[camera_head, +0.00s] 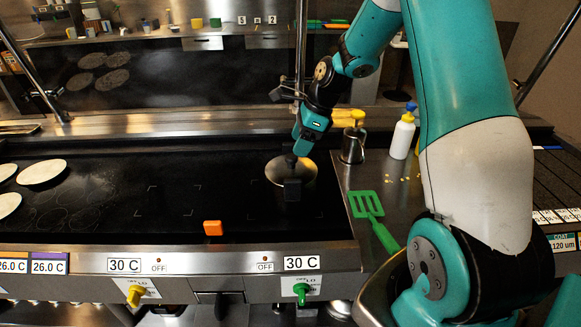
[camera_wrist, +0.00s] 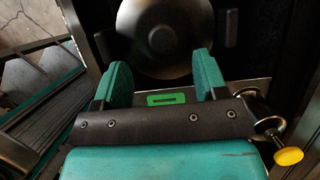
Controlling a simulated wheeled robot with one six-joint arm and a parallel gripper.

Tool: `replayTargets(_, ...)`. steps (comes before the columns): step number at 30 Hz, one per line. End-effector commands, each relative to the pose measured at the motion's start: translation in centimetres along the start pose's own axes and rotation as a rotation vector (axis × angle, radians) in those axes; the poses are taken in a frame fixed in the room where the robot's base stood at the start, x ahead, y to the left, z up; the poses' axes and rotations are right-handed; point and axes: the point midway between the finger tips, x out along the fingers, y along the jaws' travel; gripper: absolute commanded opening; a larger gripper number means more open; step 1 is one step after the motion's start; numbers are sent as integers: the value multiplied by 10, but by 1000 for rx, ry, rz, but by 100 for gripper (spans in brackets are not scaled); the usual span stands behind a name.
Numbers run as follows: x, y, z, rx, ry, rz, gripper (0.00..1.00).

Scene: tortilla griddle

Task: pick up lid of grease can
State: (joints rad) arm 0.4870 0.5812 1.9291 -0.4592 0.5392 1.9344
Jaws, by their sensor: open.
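A round metal lid-like disc (camera_head: 278,172) with a dark central knob lies on the dark griddle. The disc also shows in the wrist view (camera_wrist: 140,18), with a dark block on either side. I cannot tell for sure which belongs to the grease can. My gripper (camera_head: 297,150) points down at the disc, fingers apart and empty. It also shows in the wrist view (camera_wrist: 160,63); contact is unclear.
A green spatula (camera_head: 367,204) lies on the steel counter right of the griddle. A white bottle (camera_head: 402,138) stands behind it. An orange block (camera_head: 212,228) sits at the griddle's front edge. Tortillas (camera_head: 42,172) lie far left. The griddle's middle is clear.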

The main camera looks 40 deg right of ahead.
Motion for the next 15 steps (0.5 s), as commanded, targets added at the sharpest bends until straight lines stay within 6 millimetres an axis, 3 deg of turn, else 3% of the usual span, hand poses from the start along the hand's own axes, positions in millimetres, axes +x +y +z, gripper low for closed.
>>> replayTargets(6,15,-1,1,1,0,1,66)
replayTargets(15,56,-4,2,0,1,1,66)
